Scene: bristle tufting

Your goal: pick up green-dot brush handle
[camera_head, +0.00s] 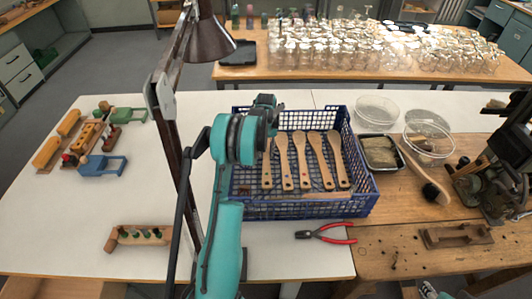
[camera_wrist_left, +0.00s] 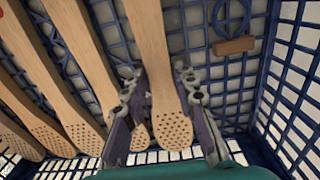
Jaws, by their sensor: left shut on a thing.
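Several wooden brush handles (camera_head: 300,160) lie side by side in a blue plastic crate (camera_head: 350,205). In the left wrist view, one pale wooden brush handle (camera_wrist_left: 150,45) runs between my left gripper's fingers, and its drilled head (camera_wrist_left: 172,130) points toward the camera. My left gripper (camera_head: 266,104) is over the crate's left part; in its own view the gripper (camera_wrist_left: 160,95) is shut on this handle. Another handle (camera_wrist_left: 75,30) passes close to the left finger, its head partly hidden. I cannot make out a green dot on the held handle. My right gripper is not in view.
A dark lamp post (camera_head: 180,160) stands left of my arm. Red pliers (camera_head: 325,233) lie in front of the crate. Glass bowls (camera_head: 378,108) and a small tray (camera_head: 381,153) stand to its right. A small wooden block (camera_wrist_left: 235,45) lies in the crate.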

